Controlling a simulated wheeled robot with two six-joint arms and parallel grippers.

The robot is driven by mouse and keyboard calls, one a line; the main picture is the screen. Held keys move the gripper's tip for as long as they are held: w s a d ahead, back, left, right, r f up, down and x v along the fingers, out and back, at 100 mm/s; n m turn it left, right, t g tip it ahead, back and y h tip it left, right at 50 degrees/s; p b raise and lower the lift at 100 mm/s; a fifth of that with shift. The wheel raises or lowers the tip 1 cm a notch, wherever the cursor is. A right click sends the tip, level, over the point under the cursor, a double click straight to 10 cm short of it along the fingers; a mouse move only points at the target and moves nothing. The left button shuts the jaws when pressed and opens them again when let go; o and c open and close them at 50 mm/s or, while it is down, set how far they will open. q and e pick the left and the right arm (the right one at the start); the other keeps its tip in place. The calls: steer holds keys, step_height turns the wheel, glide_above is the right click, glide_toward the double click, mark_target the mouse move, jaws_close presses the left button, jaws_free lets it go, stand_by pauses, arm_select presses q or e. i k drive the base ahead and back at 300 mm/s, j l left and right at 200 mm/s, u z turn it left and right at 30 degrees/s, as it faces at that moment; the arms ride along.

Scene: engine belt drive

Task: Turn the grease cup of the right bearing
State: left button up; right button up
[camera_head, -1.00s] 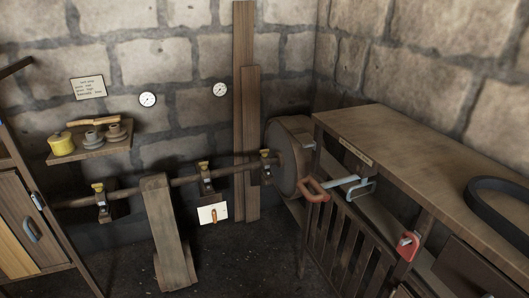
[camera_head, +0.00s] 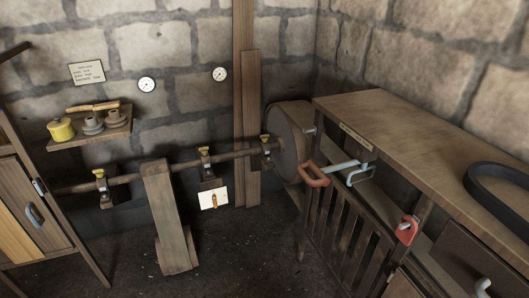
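A long shaft (camera_head: 184,170) runs across the back of the room, carried by several bearings with small yellow grease cups on top. The right bearing's grease cup (camera_head: 265,139) sits near the big wooden pulley (camera_head: 289,146). The middle grease cup (camera_head: 205,151) is above a white card, and the left grease cup (camera_head: 99,173) is near the left end of the shaft. Neither of my grippers shows in the head view.
A wooden bench (camera_head: 410,140) with a black belt (camera_head: 500,188) on top stands at the right. A slatted gate (camera_head: 345,238) with a red-brown handle (camera_head: 314,175) stands before the pulley. A wooden post (camera_head: 168,215) stands in front of the shaft. The dark floor (camera_head: 235,260) is open between post and gate.

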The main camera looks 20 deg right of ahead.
mark_target(263, 138)
steer(key=i+j, duration=0.1)
steer(key=i, duration=1.1)
